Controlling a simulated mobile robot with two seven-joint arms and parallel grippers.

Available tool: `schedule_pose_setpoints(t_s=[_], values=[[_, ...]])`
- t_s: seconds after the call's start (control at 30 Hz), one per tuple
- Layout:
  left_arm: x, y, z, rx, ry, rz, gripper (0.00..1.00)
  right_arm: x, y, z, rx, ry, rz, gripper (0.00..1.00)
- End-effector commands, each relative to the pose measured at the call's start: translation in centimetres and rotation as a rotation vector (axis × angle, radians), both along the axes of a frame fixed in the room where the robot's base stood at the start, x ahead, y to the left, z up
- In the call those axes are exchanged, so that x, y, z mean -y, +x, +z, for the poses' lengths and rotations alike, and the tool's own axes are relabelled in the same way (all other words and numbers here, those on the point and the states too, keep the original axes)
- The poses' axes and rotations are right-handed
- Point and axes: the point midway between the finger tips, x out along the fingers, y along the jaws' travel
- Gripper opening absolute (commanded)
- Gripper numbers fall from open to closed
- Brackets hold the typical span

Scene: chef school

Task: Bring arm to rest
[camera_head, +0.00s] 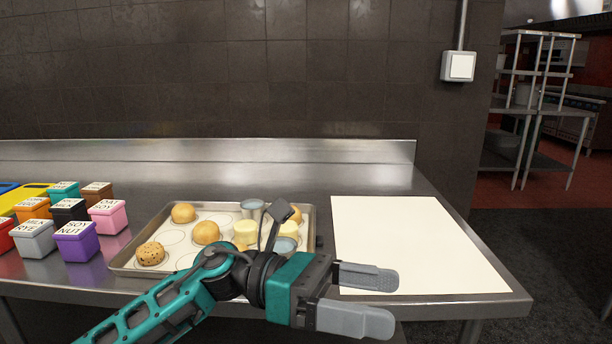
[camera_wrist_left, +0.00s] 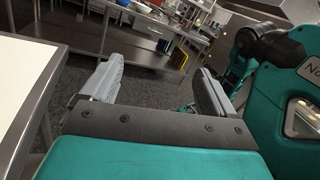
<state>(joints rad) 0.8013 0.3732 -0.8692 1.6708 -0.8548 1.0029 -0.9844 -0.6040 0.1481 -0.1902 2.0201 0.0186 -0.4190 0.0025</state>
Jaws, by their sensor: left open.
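My left arm comes in from the lower left in the head view. Its gripper (camera_head: 370,298) points right, in front of the table's front edge and the baking tray. Its two grey fingers are apart with nothing between them. The left wrist view also shows the open fingers (camera_wrist_left: 158,88), with floor and distant shelving beyond them. A teal and black part of my own body fills the right side of that view. My right gripper is not in view in the head picture.
A metal baking tray (camera_head: 123,262) holds several buns and small cups, partly hidden by my arm. A white sheet (camera_head: 405,235) lies right of it on the steel table (camera_head: 440,308). Several coloured boxes, including a purple one (camera_head: 77,243), stand at left. Open floor lies right.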

Motion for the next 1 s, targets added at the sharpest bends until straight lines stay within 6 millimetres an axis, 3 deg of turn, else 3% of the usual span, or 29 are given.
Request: schedule_pose_setpoints(t_s=[0.13, 0.27, 0.37, 0.57, 0.73, 0.8, 0.93, 0.97, 1.0], values=[[-0.7, 1.8, 1.1, -0.448, -0.196, 0.145, 0.88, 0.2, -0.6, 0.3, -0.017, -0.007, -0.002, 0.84], [-3.0, 4.3, 0.2, -0.848, -0.354, 0.264, 0.88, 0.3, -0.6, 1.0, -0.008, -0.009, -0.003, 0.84], [-5.5, 6.1, -2.0, -1.160, -0.477, 0.351, 0.88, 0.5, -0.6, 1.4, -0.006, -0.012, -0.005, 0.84], [-11.8, 7.4, -10.0, -1.782, -0.741, 0.521, 0.88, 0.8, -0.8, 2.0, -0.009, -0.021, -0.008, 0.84], [-17.5, 4.4, -18.9, -2.284, -1.005, 0.665, 0.88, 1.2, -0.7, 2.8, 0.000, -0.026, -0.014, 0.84], [-19.6, 2.0, -22.5, -2.466, -1.121, 0.724, 0.88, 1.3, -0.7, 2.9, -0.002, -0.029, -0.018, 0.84], [-22.6, -2.8, -27.5, -2.719, -1.321, 0.815, 0.88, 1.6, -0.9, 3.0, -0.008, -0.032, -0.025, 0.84], [-23.1, -3.8, -28.3, 2.684, 1.320, -0.809, 0.88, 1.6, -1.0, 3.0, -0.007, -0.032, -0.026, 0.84], [-23.6, -4.9, -29.2, 2.621, 1.310, -0.795, 0.88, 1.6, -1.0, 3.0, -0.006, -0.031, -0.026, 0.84]])
